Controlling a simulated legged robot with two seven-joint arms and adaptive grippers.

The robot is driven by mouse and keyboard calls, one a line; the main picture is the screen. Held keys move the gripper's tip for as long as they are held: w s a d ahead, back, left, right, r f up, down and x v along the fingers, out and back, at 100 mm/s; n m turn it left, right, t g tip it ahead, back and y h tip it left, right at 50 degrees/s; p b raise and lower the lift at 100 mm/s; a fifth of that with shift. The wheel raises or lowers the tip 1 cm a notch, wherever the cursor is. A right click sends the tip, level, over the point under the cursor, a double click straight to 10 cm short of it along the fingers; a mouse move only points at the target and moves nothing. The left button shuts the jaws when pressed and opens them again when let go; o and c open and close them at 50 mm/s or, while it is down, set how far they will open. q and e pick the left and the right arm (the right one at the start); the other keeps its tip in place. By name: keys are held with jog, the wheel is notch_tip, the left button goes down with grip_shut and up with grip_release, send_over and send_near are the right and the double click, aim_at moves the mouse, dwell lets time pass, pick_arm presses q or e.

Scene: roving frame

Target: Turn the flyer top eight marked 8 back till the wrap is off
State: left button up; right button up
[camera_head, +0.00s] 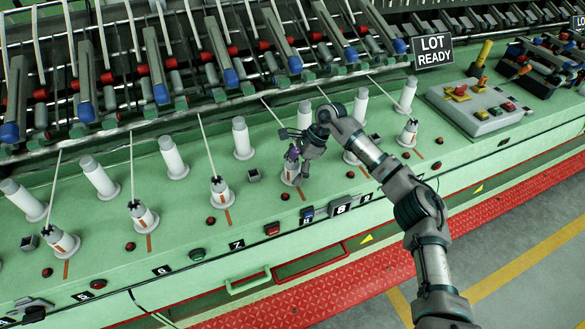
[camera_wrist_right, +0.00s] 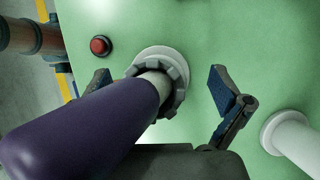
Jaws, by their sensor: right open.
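The flyer top at the position marked 8 (camera_head: 341,209) is a white spindle base (camera_head: 292,174) with a purple upper part (camera_head: 292,154), partly hidden by my right gripper (camera_head: 299,160). In the right wrist view a thick purple cylinder (camera_wrist_right: 85,135) fills the lower left, with a notched grey collar (camera_wrist_right: 176,88) and a pale round base (camera_wrist_right: 160,55) beyond it. My right gripper (camera_wrist_right: 162,88) is open, one finger on each side of the collar, with visible gaps. I cannot make out a wrap as a separate thing. My left gripper is not in view.
Similar white spindles (camera_head: 172,157) stand in rows beside it, one close by in the wrist view (camera_wrist_right: 293,138). A red button (camera_wrist_right: 100,45) is near the base. Flyer arms (camera_head: 160,82) hang behind. A control box (camera_head: 476,104) and LOT READY sign (camera_head: 432,52) are at right.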

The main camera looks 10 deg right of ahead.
jog(key=m+t, duration=0.2)
jog(key=m, duration=0.1)
jog(key=shift+m+p, duration=0.3)
jog(key=m+t, duration=0.1)
jog(key=m, duration=0.1)
jog(key=shift+m+h, duration=0.3)
jog(key=shift+h, duration=0.1)
jog(key=m+t, duration=0.1)
jog(key=m, duration=0.1)
jog(key=shift+m+h, duration=0.3)
jog(key=shift+h, duration=0.1)
jog(key=m+t+h+b, duration=0.1)
jog(key=m, duration=0.2)
jog(key=shift+m+t, duration=0.3)
jog(key=shift+m, duration=0.1)
